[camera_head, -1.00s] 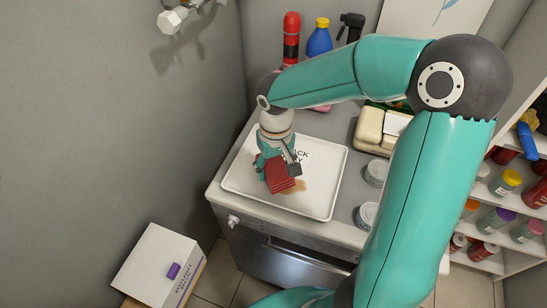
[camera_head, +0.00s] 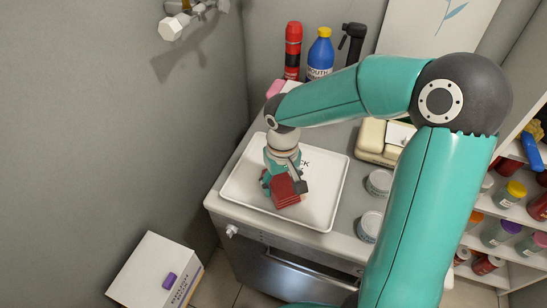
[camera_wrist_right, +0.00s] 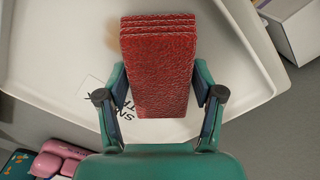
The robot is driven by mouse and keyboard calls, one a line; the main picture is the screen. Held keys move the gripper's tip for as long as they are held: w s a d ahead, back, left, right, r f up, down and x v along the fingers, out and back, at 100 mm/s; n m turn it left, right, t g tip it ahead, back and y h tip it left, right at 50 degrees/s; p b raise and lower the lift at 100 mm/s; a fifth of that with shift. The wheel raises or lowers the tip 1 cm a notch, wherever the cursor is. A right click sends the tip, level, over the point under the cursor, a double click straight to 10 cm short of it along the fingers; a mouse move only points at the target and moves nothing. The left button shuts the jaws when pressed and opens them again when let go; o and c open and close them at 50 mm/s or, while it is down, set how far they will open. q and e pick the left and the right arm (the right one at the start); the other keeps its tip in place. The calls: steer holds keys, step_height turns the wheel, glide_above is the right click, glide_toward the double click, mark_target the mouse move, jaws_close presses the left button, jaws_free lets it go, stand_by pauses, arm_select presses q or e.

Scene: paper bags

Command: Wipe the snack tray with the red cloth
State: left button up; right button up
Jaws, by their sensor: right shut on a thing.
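The red cloth (camera_head: 286,190) is a folded, layered pad. My right gripper (camera_head: 283,182) is shut on it and holds it low over the white snack tray (camera_head: 322,208); I cannot tell whether it touches the surface. In the right wrist view the cloth (camera_wrist_right: 158,70) sits between both fingers of the gripper (camera_wrist_right: 160,103). The tray (camera_wrist_right: 45,60) also shows there, with dark lettering partly covered and a faint brown stain (camera_wrist_right: 108,38) beside the cloth's far end. My left gripper is out of view.
Red (camera_head: 293,50) and blue (camera_head: 320,55) bottles and a black sprayer (camera_head: 352,45) stand behind the tray. Round tins (camera_head: 379,183) sit to its right. A shelf of jars (camera_head: 510,195) is at right. A white box (camera_head: 155,270) stands lower left.

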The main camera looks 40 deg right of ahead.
steer(key=shift+w+a+f, duration=0.1)
steer(key=shift+w+a, duration=0.5)
steer(key=shift+w, duration=0.05)
step_height(320, 180, up, 4)
steer(key=p, duration=0.2)
steer(key=shift+s+r+p, duration=0.1)
steer(key=shift+r+p, duration=0.15)
steer(key=shift+p, duration=0.1)
steer(key=shift+w+r+p, duration=0.2)
steer(key=shift+r+p, duration=0.35)
steer(key=shift+r, duration=0.1)
steer(key=shift+s+r+p, duration=0.1)
steer(key=shift+r+p, duration=0.8)
steer(key=shift+r, duration=0.35)
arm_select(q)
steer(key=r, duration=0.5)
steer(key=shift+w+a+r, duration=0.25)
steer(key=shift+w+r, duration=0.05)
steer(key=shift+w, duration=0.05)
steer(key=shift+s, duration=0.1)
arm_select(e)
steer(key=shift+s+f, duration=0.1)
